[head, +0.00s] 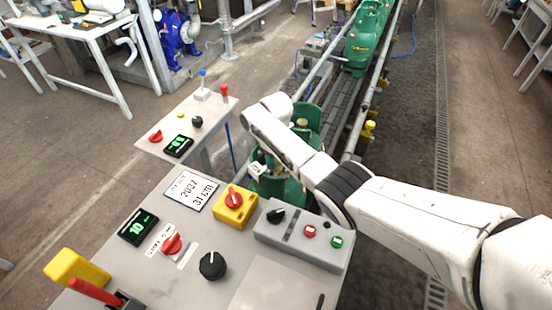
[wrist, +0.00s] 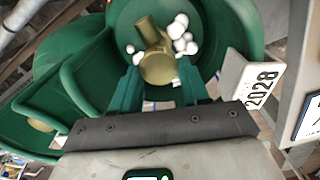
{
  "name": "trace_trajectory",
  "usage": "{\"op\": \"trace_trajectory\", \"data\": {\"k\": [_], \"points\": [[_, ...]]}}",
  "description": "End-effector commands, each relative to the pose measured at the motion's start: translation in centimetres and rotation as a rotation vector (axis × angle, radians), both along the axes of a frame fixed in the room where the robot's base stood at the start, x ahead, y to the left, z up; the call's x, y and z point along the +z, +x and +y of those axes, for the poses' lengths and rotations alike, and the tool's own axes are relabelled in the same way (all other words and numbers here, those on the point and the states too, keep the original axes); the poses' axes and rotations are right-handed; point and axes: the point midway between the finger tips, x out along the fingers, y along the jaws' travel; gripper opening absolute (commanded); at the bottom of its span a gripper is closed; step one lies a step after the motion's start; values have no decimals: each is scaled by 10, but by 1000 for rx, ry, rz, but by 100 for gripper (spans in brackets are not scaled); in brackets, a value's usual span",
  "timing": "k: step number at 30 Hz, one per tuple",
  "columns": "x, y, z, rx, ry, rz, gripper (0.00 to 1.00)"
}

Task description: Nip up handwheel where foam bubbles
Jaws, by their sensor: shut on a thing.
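A green gas cylinder (wrist: 230,15) with a brass valve fills the top of the wrist view. The round brass handwheel (wrist: 158,69) sits on that valve, and white foam bubbles (wrist: 181,35) cluster beside it, mostly on the right. My gripper (wrist: 159,72) has its two teal fingers on either side of the handwheel and is shut on it. In the head view my arm reaches over the cylinders on the conveyor, and my gripper cannot be made out there.
A second green cylinder (wrist: 75,75) with a collar stands close at left. A white plate marked 2028 (wrist: 262,84) is at right. In the head view a grey control desk (head: 150,235) with knobs and displays stands in front, and the conveyor (head: 322,88) runs away behind.

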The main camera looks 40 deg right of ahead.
Motion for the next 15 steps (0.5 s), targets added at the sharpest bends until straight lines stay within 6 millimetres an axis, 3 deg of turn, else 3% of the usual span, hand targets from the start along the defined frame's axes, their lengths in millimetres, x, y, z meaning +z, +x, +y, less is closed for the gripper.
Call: {"op": "trace_trajectory", "data": {"k": [15], "points": [[0,0,0,-240,2,0,15]]}}
